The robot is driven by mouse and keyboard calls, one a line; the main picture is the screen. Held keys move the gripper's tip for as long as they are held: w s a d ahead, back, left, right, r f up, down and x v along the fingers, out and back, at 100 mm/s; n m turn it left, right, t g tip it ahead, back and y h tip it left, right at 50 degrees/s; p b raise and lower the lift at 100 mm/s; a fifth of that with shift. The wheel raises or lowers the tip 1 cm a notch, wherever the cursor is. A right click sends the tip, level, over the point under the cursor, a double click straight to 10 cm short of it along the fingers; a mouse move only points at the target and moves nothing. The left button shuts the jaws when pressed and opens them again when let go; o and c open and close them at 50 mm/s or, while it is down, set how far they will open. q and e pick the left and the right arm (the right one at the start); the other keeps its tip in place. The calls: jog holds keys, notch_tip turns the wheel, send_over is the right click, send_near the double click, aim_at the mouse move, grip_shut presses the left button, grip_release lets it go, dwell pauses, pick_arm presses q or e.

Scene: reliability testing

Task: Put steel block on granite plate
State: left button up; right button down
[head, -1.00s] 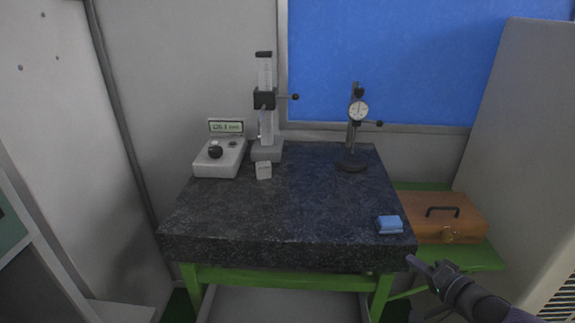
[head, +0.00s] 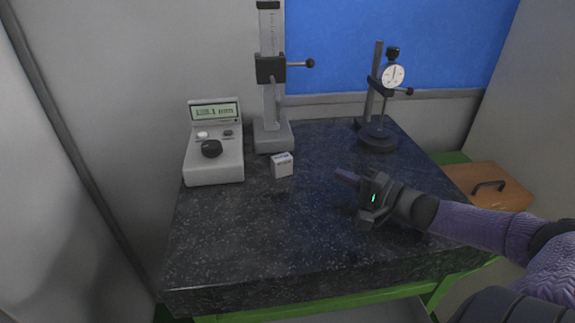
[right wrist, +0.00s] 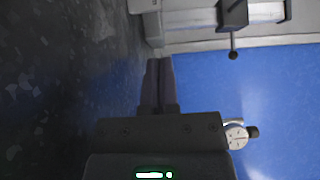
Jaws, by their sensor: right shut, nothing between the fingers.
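The steel block (head: 282,165) is a small pale grey cube with a marked top. In the head view it appears to stand on the dark speckled granite plate (head: 270,240), just in front of the height gauge base. My right gripper (head: 342,174) is over the plate, to the right of the block and apart from it, with its fingers pointing left. In the right wrist view its fingers (right wrist: 158,72) are together with nothing between them. My left gripper is not in view.
A grey readout box (head: 214,165) stands left of the block. The tall height gauge (head: 271,85) with a side knob is behind it. A dial gauge stand (head: 378,130) stands at the back right. A wooden case (head: 490,188) is beside the plate. The plate's front left is clear.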

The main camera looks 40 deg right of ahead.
aim_at(292, 159)
jog(key=b+x, duration=0.6)
jog(key=x, duration=0.1)
jog(key=shift+w+f, duration=0.2)
jog(key=shift+w, duration=0.2)
jog(key=shift+w+a+r, duration=0.1)
jog(key=shift+w+a, duration=0.05)
jog(key=shift+w, duration=0.2)
jog(key=shift+w+a+r, duration=0.1)
jog(key=shift+w+a, duration=0.1)
jog(key=shift+w, duration=0.5)
jog(key=shift+w+a+r+p, duration=0.35)
jog(key=shift+a+p, duration=0.25)
jog(key=shift+p, duration=0.45)
jog(key=shift+w+a+f, duration=0.1)
jog(key=shift+a+f, duration=0.05)
jog(key=shift+a, duration=0.05)
jog(key=shift+f, duration=0.2)
